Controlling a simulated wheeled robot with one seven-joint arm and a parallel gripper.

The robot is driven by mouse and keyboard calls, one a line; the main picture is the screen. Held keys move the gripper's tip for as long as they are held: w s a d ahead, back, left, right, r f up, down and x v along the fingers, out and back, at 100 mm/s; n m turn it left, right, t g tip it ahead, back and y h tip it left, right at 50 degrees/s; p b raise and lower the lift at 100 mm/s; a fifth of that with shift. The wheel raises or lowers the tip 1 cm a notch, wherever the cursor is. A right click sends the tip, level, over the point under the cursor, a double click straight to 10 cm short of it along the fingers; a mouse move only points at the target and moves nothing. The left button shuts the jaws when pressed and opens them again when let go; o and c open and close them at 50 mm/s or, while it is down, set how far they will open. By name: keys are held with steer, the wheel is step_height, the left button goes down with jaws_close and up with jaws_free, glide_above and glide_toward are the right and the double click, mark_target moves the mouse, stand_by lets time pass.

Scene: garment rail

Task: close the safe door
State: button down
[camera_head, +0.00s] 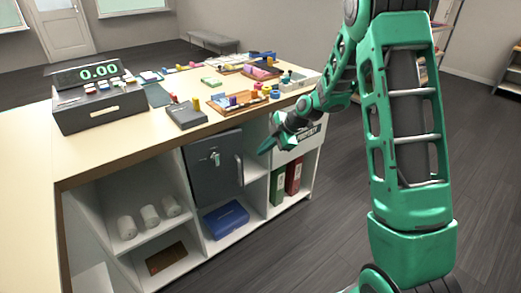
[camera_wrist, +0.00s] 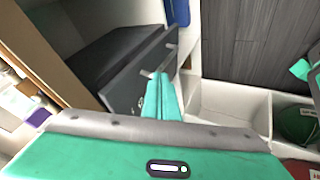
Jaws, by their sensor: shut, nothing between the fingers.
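The dark grey safe (camera_head: 205,178) sits in an upper compartment of the white shelving under the counter. Its door (camera_head: 226,160) faces the front and carries a knob (camera_head: 215,157) and an upright bar handle (camera_head: 238,170). In the wrist view the door (camera_wrist: 125,88) is seen steeply from the side and looks slightly ajar from the dark safe body (camera_wrist: 100,52). My gripper (camera_head: 265,148) is shut and empty, just right of the door. In the wrist view its fingertips (camera_wrist: 162,80) are beside the door's outer face; I cannot tell if they touch it.
The counter (camera_head: 140,125) above holds a cash register (camera_head: 95,100) and trays of small items. White rolls (camera_head: 150,216), a blue box (camera_head: 225,218) and red and green binders (camera_head: 292,178) stand in the shelves. The dark floor in front is clear.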

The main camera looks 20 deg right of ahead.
steer(key=shift+w+a+f, duration=0.7)
steer(key=shift+w+f, duration=0.3)
steer(key=shift+w, duration=0.15)
steer(key=shift+w+a+f, duration=0.7)
steer(key=shift+w+f, duration=0.35)
steer(key=shift+w, duration=0.15)
steer(key=shift+w+a+f, duration=0.7)
steer(key=shift+w+f, duration=0.3)
steer(key=shift+w, duration=0.15)
